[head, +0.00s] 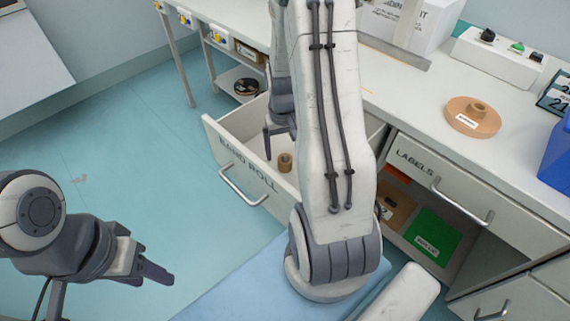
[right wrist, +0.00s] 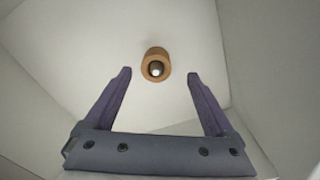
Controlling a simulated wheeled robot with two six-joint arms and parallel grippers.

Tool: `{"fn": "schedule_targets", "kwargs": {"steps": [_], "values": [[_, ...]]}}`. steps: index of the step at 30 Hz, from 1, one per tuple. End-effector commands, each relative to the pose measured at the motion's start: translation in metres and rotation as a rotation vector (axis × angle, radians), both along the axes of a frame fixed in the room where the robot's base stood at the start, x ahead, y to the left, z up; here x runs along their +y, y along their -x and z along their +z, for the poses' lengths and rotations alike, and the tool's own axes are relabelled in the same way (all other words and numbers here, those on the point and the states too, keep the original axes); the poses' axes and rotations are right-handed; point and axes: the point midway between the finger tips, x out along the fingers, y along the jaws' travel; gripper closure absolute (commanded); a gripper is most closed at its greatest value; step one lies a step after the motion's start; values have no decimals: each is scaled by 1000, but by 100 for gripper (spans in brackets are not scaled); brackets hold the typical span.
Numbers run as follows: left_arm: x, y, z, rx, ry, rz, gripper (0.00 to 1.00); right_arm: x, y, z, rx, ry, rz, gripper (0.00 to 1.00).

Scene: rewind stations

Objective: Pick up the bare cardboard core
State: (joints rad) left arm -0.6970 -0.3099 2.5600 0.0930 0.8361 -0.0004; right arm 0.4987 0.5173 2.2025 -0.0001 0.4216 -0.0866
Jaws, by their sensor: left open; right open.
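A small brown cardboard core (head: 285,162) stands on the floor of the open drawer (head: 247,178) marked ROLL. In the right wrist view the core (right wrist: 156,52) shows from above as a short tan ring with a dark hole. It lies just ahead of my right gripper (right wrist: 160,73), centred between the fingertips and apart from them. My right gripper (head: 278,142) is open and empty, inside the drawer above the core, and is partly hidden by my arm in the head view. My left gripper (head: 150,274) is open and empty, over the floor at lower left.
Drawer walls (right wrist: 252,52) surround the right gripper. A round tan disc (head: 472,117) with a small ring lies on the counter (head: 410,88). A LABELS drawer front (head: 437,180) is at right. A switch box (head: 497,58) and blue bin (head: 558,158) stand on the counter.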

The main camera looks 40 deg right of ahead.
Motion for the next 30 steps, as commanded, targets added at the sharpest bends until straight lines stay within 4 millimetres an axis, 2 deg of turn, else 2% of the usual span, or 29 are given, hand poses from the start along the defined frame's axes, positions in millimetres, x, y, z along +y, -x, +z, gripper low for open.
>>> {"fn": "schedule_targets", "kwargs": {"steps": [10,14,20,21,23,27,28,30], "values": [[0,0,-13,0,0,0,50,-6,2,-46,2,-1,-2,11],[0,0,-14,0,0,0,50,-6,2,-53,1,0,-3,11],[0,0,-14,0,0,0,50,-6,2,-53,-1,0,-3,11],[0,0,-14,0,0,0,50,-6,2,-53,0,0,-3,19],[0,0,-14,0,0,0,50,-6,2,-53,0,0,-3,42],[0,0,-14,0,0,0,50,-6,2,-53,0,0,-3,95],[0,0,-14,0,0,0,50,-6,2,-53,0,0,-3,99],[0,0,-14,0,0,0,50,-6,2,-53,0,0,-3,99]]}}
